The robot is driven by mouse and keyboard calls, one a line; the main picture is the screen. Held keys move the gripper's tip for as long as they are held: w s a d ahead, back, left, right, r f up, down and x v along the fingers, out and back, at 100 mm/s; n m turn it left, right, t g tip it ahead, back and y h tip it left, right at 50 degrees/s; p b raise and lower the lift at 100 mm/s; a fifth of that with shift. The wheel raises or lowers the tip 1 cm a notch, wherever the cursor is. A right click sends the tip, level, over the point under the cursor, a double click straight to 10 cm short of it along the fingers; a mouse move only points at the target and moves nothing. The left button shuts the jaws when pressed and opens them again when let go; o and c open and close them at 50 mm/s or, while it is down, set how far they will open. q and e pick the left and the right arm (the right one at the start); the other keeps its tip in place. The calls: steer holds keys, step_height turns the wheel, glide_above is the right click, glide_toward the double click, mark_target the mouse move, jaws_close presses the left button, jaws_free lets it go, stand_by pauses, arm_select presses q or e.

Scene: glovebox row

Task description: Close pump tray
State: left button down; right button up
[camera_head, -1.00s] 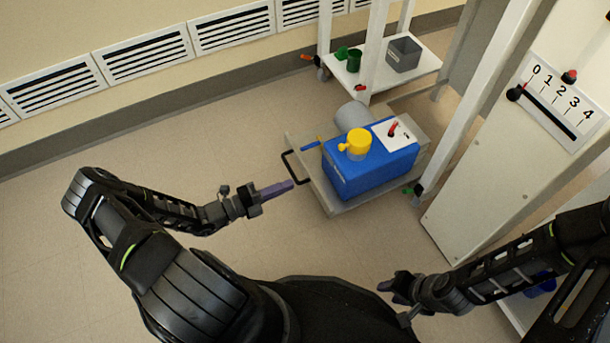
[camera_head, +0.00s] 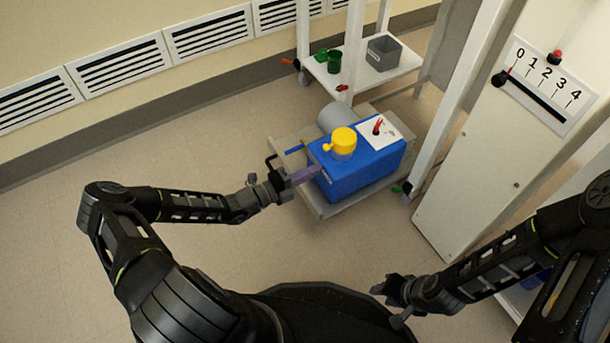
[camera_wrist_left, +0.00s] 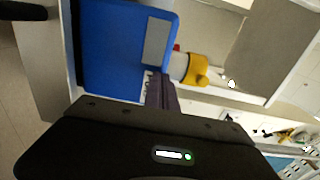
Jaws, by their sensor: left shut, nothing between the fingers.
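The pump tray (camera_head: 322,207) is a grey low tray that sticks out past the white frame leg. It carries a blue pump box (camera_head: 358,166) with a yellow cap (camera_head: 343,142) and a grey cylinder behind. In the left wrist view the fingers (camera_wrist_left: 160,92) reach up to the blue box (camera_wrist_left: 120,50); contact is unclear. My right gripper (camera_head: 382,286) hangs low near my base; its jaws are unclear.
A white frame leg (camera_head: 440,110) stands right of the tray. A white shelf (camera_head: 345,75) with green cups (camera_head: 334,61) and a grey bin (camera_head: 384,53) is behind. A numbered scale panel (camera_head: 545,85) is at right. Floor at left is clear.

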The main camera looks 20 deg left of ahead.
mark_target(325, 164)
arm_select(q)
steer(key=x, duration=0.5)
arm_select(e)
steer(key=shift+f, duration=0.15)
stand_by(0.3)
